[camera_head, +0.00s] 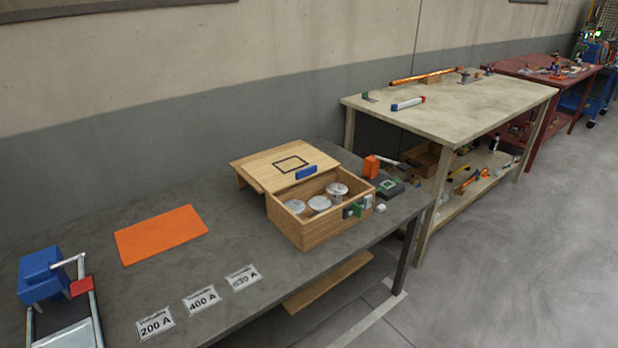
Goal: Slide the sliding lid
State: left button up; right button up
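The sliding lid (265,169) is a light wooden board with a black square outline and a blue handle (306,172). It lies at the back of the wooden box (322,229), reaching out past it to the left and rear. The front part of the box is uncovered. Several round silver-topped items (319,203) show inside it. Small green and dark parts (356,208) are at the box's right front wall. Neither of my grippers shows in the head view.
The box stands on a grey table (230,215). An orange mat (160,234), label cards (200,299) and a blue device (42,275) lie to the left. A dark device (389,187) and an orange block (371,166) stand right of the box. A beige table (455,107) stands beyond.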

aim_at(276, 173)
jog(key=i+l, duration=0.25)
jog(key=l, duration=0.15)
jog(key=i+l, duration=0.3)
jog(key=l, duration=0.15)
jog(key=i+l+u, duration=0.1)
jog(key=i+l, duration=0.15)
jog(key=l, duration=0.15)
jog(key=i+l, duration=0.25)
jog(key=l, duration=0.2)
